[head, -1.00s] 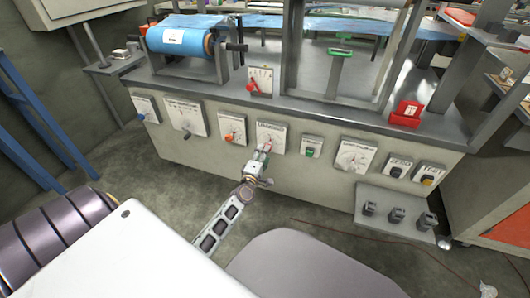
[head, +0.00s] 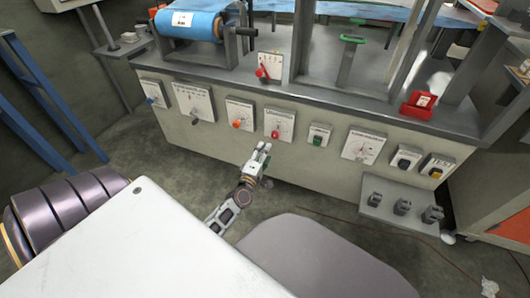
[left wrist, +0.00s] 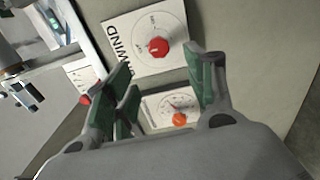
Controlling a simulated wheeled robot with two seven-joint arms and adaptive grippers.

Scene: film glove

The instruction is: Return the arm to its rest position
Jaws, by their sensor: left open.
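My left gripper (head: 261,154) is in front of the machine's grey front panel, below the row of dials, and touches none of them in the head view. In the left wrist view its green-padded fingers (left wrist: 165,85) are spread apart with nothing between them. The dial plate with a red knob (head: 275,134) is just above the gripper; it also shows in the left wrist view (left wrist: 158,47), labelled with a word ending in "WIND". The plate with an orange knob (head: 237,124) is up and left of the gripper; in the left wrist view it shows between the fingers (left wrist: 180,119). My right gripper is not in view.
A blue film roll (head: 190,24) sits on top of the machine. A red lever (head: 262,72) and a red box (head: 418,105) are on its top edge. Three grey pedals (head: 403,207) are on a low shelf at right. Blue frame bars (head: 45,100) stand at left.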

